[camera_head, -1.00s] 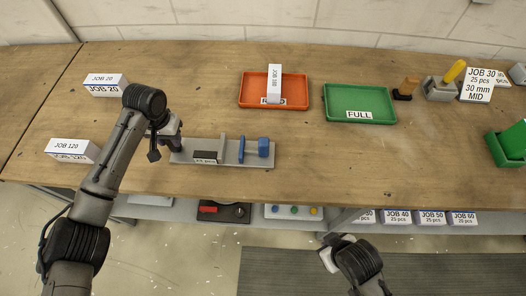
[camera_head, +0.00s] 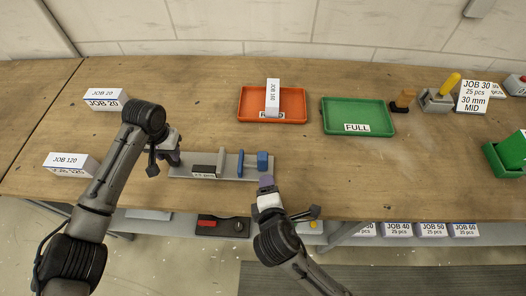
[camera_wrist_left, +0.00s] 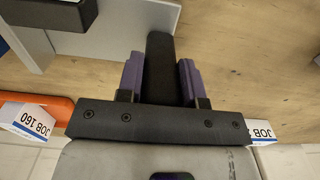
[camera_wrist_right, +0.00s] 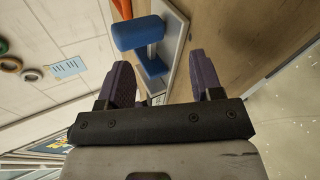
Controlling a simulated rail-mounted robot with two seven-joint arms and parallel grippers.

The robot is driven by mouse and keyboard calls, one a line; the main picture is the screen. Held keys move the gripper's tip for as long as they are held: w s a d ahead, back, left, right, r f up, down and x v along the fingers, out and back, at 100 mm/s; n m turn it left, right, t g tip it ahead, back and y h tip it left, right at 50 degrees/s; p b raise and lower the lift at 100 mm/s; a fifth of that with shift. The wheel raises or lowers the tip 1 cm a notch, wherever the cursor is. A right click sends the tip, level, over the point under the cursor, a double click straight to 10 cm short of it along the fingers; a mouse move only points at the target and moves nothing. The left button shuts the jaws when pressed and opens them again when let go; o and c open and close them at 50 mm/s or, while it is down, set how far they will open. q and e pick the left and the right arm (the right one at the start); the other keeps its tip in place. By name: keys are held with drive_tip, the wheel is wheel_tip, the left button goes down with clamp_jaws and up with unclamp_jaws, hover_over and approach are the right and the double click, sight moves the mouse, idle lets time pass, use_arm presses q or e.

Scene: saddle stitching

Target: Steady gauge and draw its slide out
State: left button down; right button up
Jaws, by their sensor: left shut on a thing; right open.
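The gauge (camera_head: 232,172) is a grey plate near the table's front edge, bearing a dark labelled block, a grey upright, a blue bar (camera_head: 240,163) and a blue block (camera_head: 262,161) at its right end. My left gripper (camera_head: 174,157) is at the gauge's left end. In the left wrist view its purple fingers are shut on a black bar (camera_wrist_left: 160,65) beside the grey plate. My right gripper (camera_head: 266,181) is just in front of the blue block. In the right wrist view its fingers (camera_wrist_right: 163,82) are open and empty, with the blue block (camera_wrist_right: 142,33) beyond them.
An orange tray (camera_head: 244,104) holding a JOB 160 box and a green FULL tray (camera_head: 358,103) stand behind. JOB 20 (camera_head: 104,99) and JOB 120 (camera_head: 70,164) boxes are at the left. The right front of the table is clear.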

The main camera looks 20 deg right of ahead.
sight(264, 153)
drive_tip(key=n, duration=0.2)
drive_tip(key=n+h, duration=0.1)
drive_tip(key=shift+w+a+f+t, duration=0.15)
drive_tip(key=shift+w+f+t, duration=0.1)
drive_tip(key=shift+t, duration=0.15)
drive_tip(key=n, duration=0.1)
drive_tip(key=n+t+h, duration=0.1)
drive_tip(key=n, duration=0.2)
drive_tip(key=shift+w+a+n+h, duration=0.15)
drive_tip(key=shift+a+n+h, duration=0.15)
drive_tip(key=shift+n, duration=0.1)
drive_tip(key=n+t, duration=0.1)
drive_tip(key=n, duration=0.2)
drive_tip(key=a+n+t+h, duration=0.1)
drive_tip(key=n, duration=0.2)
drive_tip(key=shift+a+r+t, duration=0.1)
drive_tip(key=shift+r+t, duration=0.1)
drive_tip(key=shift+t, duration=0.1)
drive_tip(key=shift+w, duration=0.3)
drive_tip(key=x, duration=1.1)
drive_tip(key=shift+w+r, duration=0.1)
drive_tip(key=shift+c, duration=0.3)
clamp_jaws()
drive_tip(key=shift+d, duration=0.25)
